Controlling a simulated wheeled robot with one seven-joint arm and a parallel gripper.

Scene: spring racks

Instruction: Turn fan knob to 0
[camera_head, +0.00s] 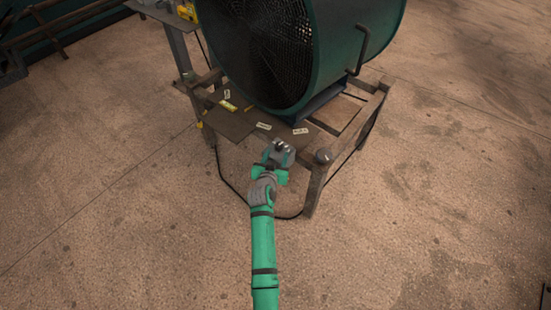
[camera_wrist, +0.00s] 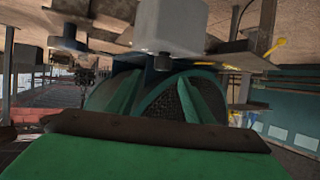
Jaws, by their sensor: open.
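The fan is a large green drum with a dark mesh front (camera_head: 255,45), standing on a low metal-framed table. A round grey knob-like piece (camera_head: 323,157) sits at the table's front right corner. I cannot read any scale or setting on it. My gripper (camera_head: 283,149) is open, at the table's front edge, to the left of this piece and apart from it. In the wrist view the scene is upside down, with the fan (camera_wrist: 185,98) in the middle. A dark round piece (camera_wrist: 68,38) shows at upper left. A pale grey block (camera_wrist: 172,25) is close to the camera; I cannot tell what it is.
The table (camera_head: 232,124) has small white labels (camera_head: 300,131) along its front. A cable (camera_head: 232,188) loops down to the floor below it. Another stand (camera_head: 178,45) with yellow items is at the back left. The floor is clear on both sides.

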